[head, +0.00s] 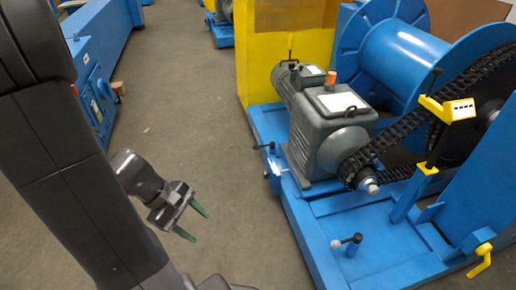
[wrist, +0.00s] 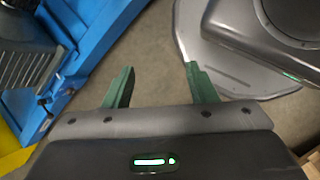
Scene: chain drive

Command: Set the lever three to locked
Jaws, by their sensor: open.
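My gripper (head: 200,225) hangs over bare floor left of the chain drive's blue base, with its two green fingers apart and nothing between them. The fingers also show in the wrist view (wrist: 159,78). A small lever with a black knob (head: 264,146) sits on the left edge of the blue base. Another lever (head: 347,242), with a pale ball and a dark ball, stands on the front of the base. A yellow handle (head: 482,258) is at lower right. I cannot tell which of these is lever three, or read any lock setting. My gripper touches none of them.
A grey gearbox and motor (head: 327,120), a black chain (head: 415,108) and a blue drum (head: 400,62) stand on the base. A yellow marked plate (head: 447,108) is by the chain. Another blue machine (head: 95,60) stands at left. The floor (head: 190,110) between is clear.

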